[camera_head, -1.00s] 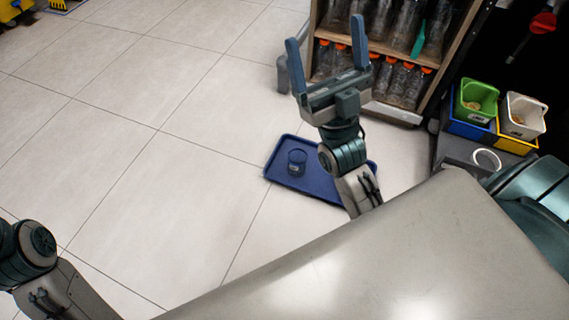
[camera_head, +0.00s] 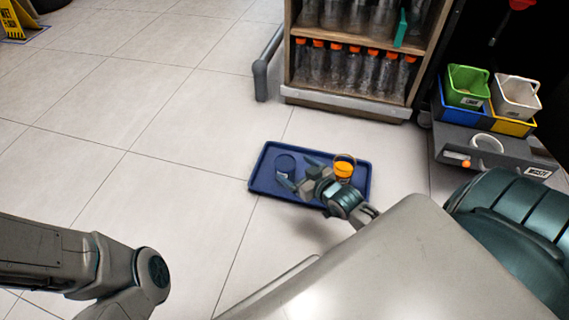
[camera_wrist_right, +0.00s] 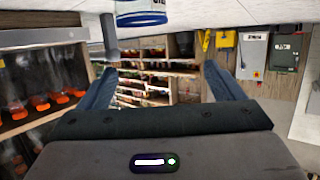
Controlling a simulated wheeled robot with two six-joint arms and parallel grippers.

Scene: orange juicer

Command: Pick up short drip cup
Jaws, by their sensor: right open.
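A small dark blue see-through cup (camera_head: 285,163) stands upright on the left part of a blue tray (camera_head: 264,186) on the floor. I take it to be the short drip cup. My right gripper (camera_head: 298,171) is open, low over the tray, just right of the cup and apart from it. In the right wrist view, both fingers (camera_wrist_right: 158,75) are spread with nothing between them. A labelled cup with a blue rim (camera_wrist_right: 141,18) is cut off at that view's top edge. My left arm shows at the lower left, but its gripper is out of view.
An orange-filled cup (camera_head: 344,169) stands on the tray's right part, close to my right gripper. A shelf of orange-capped bottles (camera_head: 352,68) stands behind the tray. Green (camera_head: 467,86) and white (camera_head: 516,97) bins are at right. The floor left of the tray is clear.

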